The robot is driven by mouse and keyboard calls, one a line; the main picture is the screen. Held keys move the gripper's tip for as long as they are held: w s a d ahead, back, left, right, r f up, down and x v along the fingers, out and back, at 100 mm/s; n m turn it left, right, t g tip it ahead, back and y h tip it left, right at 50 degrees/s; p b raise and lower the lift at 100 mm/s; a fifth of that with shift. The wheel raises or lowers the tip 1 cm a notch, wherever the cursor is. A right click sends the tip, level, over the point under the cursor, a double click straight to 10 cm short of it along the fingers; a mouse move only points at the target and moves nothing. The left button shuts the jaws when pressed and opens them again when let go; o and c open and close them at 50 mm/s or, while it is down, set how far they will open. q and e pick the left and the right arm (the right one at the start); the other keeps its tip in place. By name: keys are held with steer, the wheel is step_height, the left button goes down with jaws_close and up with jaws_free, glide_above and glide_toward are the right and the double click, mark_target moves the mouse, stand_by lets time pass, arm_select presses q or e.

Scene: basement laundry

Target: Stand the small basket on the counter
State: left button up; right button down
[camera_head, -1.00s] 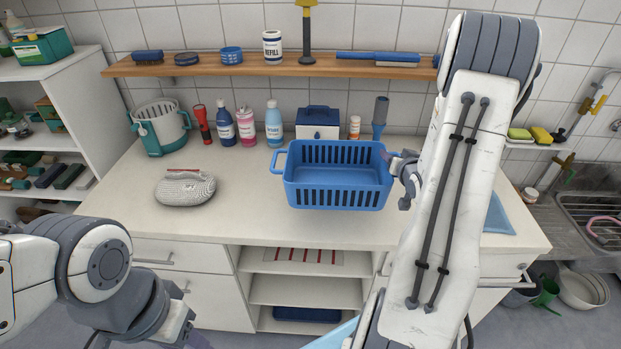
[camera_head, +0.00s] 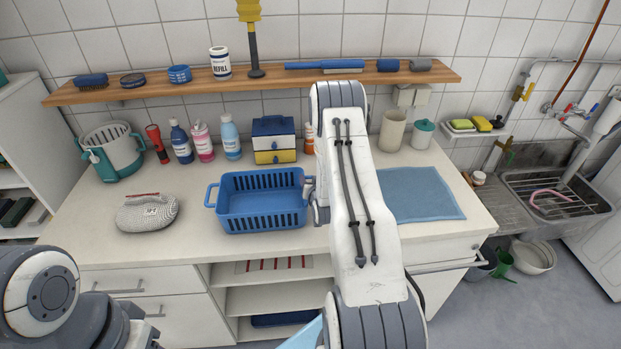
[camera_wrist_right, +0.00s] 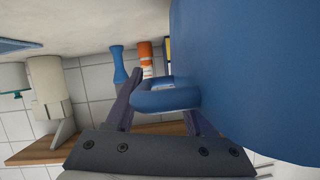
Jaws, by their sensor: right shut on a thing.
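The small basket (camera_head: 262,205) is blue with slotted sides and looks empty. It is upright at the middle of the counter (camera_head: 190,246), over or on its top; I cannot tell whether its base touches. My right gripper (camera_head: 311,190) is at the basket's right end, mostly hidden by my arm in the head view. In the right wrist view, its fingers are shut on the basket's looped handle (camera_wrist_right: 165,98), beside the blue basket wall (camera_wrist_right: 245,80). Of my left arm only links show at the bottom left; its fingers are out of the picture.
A grey knitted pouch (camera_head: 147,213) lies left of the basket. Behind stand a teal-and-white bucket (camera_head: 112,152), several bottles and a blue-and-yellow drawer box (camera_head: 274,140). A blue cloth (camera_head: 420,195) lies at right. A wooden shelf (camera_head: 200,86) runs above.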

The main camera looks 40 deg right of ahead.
steer(key=shift+f, duration=0.15)
steer(key=shift+c, duration=1.3)
jaws_free()
